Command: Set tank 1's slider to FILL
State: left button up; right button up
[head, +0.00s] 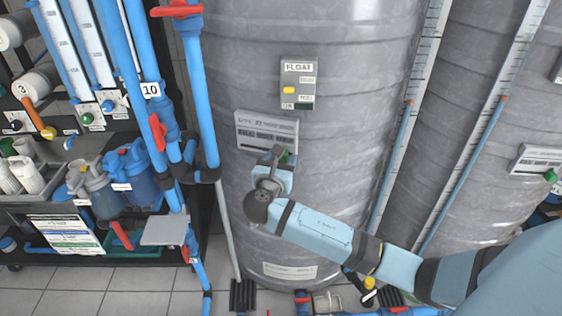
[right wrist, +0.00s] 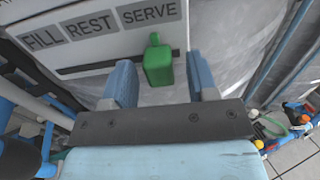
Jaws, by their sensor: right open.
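A grey slider panel (head: 250,127) is on the front of the big grey tank (head: 340,120). In the right wrist view its labels (right wrist: 95,25) read FILL, REST, SERVE from left to right. The green slider knob (right wrist: 158,62) stands at the right end of the slot, by SERVE; a bit of it shows in the head view (head: 285,157). My right gripper (right wrist: 161,80) is open, with one blue finger on each side of the knob. Small gaps show between the fingers and the knob. The tank number is too small to read. My left gripper is not in view.
A FLOAT box (head: 298,84) with a yellow knob sits above the panel. Blue pipes (head: 200,100) with red valve handles run left of the tank. A second tank with its own slider panel (head: 532,157) stands at the right. A rack with filter housings (head: 95,185) stands left.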

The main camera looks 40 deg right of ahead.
aim_at(259, 149)
jog(key=shift+c, duration=0.4)
grip_shut()
jog(key=w+a+p, duration=0.1)
jog(key=w+a, duration=0.1)
jog(key=w+a+p, duration=0.2)
jog(key=w, duration=0.1)
jog(key=shift+w+a+r, duration=0.1)
jog(key=shift+w+a, duration=0.1)
jog(key=shift+w, duration=0.05)
jog(key=shift+w+a, duration=0.1)
jog(key=shift+w, duration=0.1)
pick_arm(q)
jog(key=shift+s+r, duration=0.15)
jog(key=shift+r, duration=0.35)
